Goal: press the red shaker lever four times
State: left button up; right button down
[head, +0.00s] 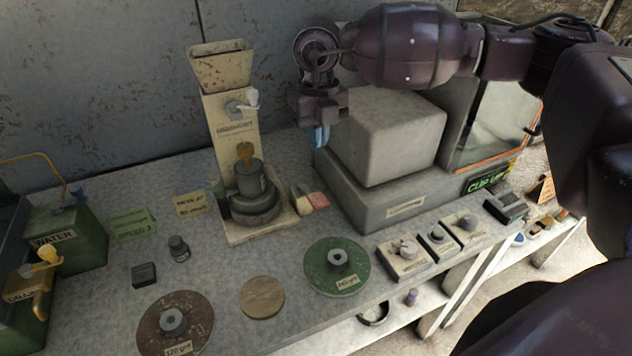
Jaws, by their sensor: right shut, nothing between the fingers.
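A small piece with a reddish end (317,201) sits low at the right side of the beige hopper machine (232,133); it is the only lever-like red part I can make out there. My right gripper (321,139) points down with its bluish fingertips shut and empty. In the picture it is above the reddish piece and apart from it, in front of the large grey block. My left gripper is not in view.
A grey block on a grey base (385,203) stands right of the hopper machine. Green disc (323,278), brown disc (160,326) and tan disc (262,297) lie toward the front. Knob boxes (404,258) line the right front edge. A green water tank (75,245) stands left.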

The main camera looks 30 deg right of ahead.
jog(key=shift+d+r, duration=0.15)
jog(key=shift+d, duration=0.05)
jog(key=p, duration=0.2)
send_near(318, 196)
notch_tip(318, 196, down, 7)
jog(key=shift+a+f, duration=0.1)
jog(key=shift+f, duration=0.15)
dwell(0.4)
jog(key=shift+b, duration=0.3)
